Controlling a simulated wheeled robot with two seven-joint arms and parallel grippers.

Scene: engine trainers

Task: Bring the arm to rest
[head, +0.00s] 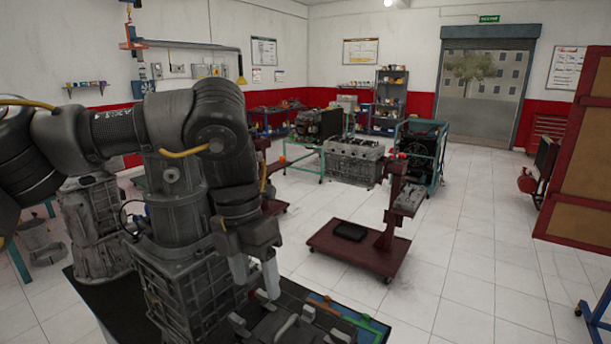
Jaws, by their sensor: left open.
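My left arm (172,125) comes in from the left, bent at the elbow, with its forearm hanging down. My left gripper (255,274) points down with its two pale fingers apart and nothing visible between them. It is above the near workbench, over or just behind a dark tray-like part (290,327) with light handles. Whether the fingertips touch anything below cannot be told. My right gripper is not in view.
A grey gearbox-like casing (172,285) stands close to the left of the gripper. Another metal casing (95,225) is behind it. A green-edged tray (368,327) lies at the bench's right.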

